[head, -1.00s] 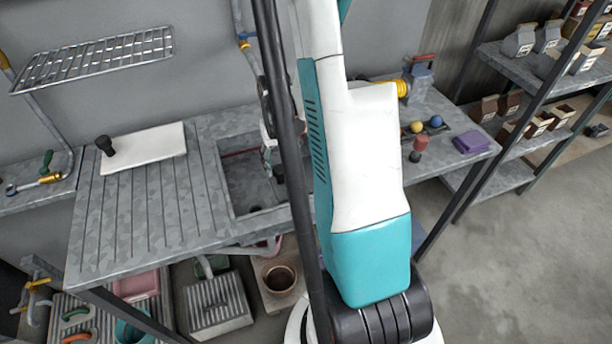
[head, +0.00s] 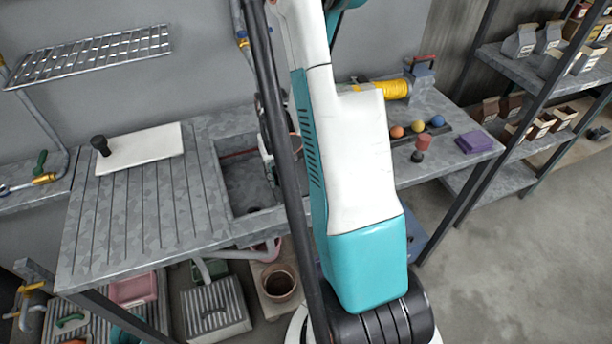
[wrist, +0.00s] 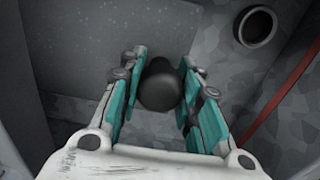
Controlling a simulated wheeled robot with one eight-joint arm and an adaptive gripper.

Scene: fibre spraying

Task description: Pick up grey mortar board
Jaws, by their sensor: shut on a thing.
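In the wrist view my gripper (wrist: 160,78) is shut on a black round knob (wrist: 160,85), with a teal finger pad on each side. The knob stands over a flat, dark grey speckled panel, which looks like the grey mortar board (wrist: 95,55). It lies in or over the sink basin. In the head view the gripper is mostly hidden behind a dark post and my arm, over the sink (head: 240,180). I cannot see the board clearly there.
A white board (head: 140,150) with a black knob lies on the counter left of the sink. A wire rack (head: 90,58) hangs above it. Coloured balls (head: 418,126) and a purple block (head: 474,145) sit on the right. The drain hole (wrist: 256,26) shows in the wrist view.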

